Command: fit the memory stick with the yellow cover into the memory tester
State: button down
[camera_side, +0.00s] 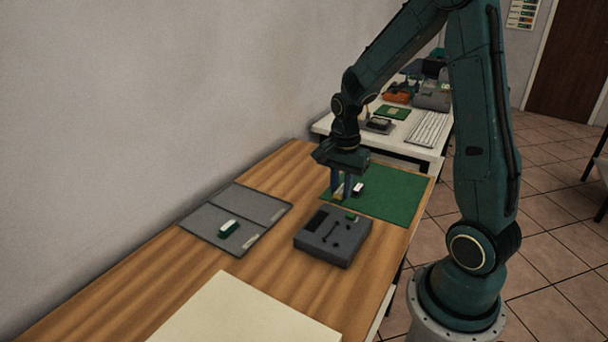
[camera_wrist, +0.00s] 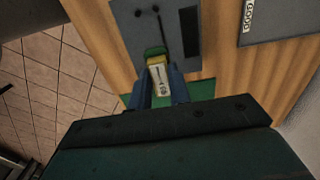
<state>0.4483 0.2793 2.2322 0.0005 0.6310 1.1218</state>
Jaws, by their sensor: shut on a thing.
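The memory stick with the yellow cover (camera_wrist: 159,76) is between the fingers of my gripper (camera_wrist: 162,92). In the side view, a bit of its yellow (camera_side: 338,190) shows between the fingertips of my gripper (camera_side: 342,190), low over the green mat. The memory tester (camera_side: 333,240) is a grey box on the wooden table, in front of the gripper in the side view. It has a dark window, dark marks on top and a green part (camera_side: 352,217) at its back edge. In the wrist view, the stick's far end points at a green part (camera_wrist: 155,51) at the tester's edge (camera_wrist: 130,35); I cannot tell whether they touch.
A white and dark stick (camera_side: 358,188) lies on the green mat (camera_side: 400,193) beside the fingers. A grey tray (camera_side: 205,215) holds a white and green stick (camera_side: 229,229). A pale sheet (camera_side: 235,310) lies in front. A cluttered white table (camera_side: 400,145) stands behind.

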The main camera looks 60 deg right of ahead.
aim_at(335, 236)
jog(key=shift+s+a+f, duration=0.15)
jog(key=shift+a, duration=0.4)
jog(key=shift+s+a+f, duration=0.15)
jog(key=shift+a, duration=0.35)
jog(key=shift+s+a+f, duration=0.15)
jog(key=shift+a, duration=0.4)
jog(key=shift+f, duration=0.1)
jog(key=shift+f, duration=3.65)
jog(key=shift+f, duration=0.65)
jog(key=c, duration=1.2)
grip_release()
jog(key=shift+c, duration=0.2)
notch_tip(335, 236, up, 14)
